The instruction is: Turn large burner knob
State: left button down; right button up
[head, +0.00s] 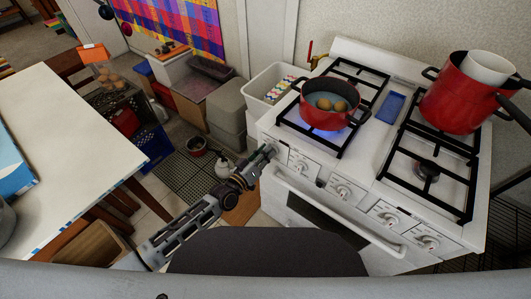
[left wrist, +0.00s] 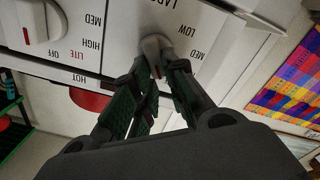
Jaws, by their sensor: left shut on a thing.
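The white stove (head: 345,190) stands at the right of the head view, with knobs along its front panel. My left gripper (head: 267,153) is at the panel's left end. In the left wrist view its fingers (left wrist: 154,62) are shut on a pale burner knob (left wrist: 152,43). The lettering by this knob reads LOW and MED, with a partly cut-off word above. The fingers partly hide the knob. A blue flame (head: 325,133) burns under a red pot (head: 330,112) on the left front burner. My right gripper is not in view.
Another knob (left wrist: 35,20) with a red mark is beside the held one. The oven handle (head: 335,215) runs below the panel. A large red pot (head: 452,105) stands on the right burners. A white table (head: 70,140) is at the left, with floor between.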

pick_arm(q)
jog(key=c, duration=1.4)
grip_release()
jog(key=shift+c, duration=0.2)
jog(key=v, duration=1.2)
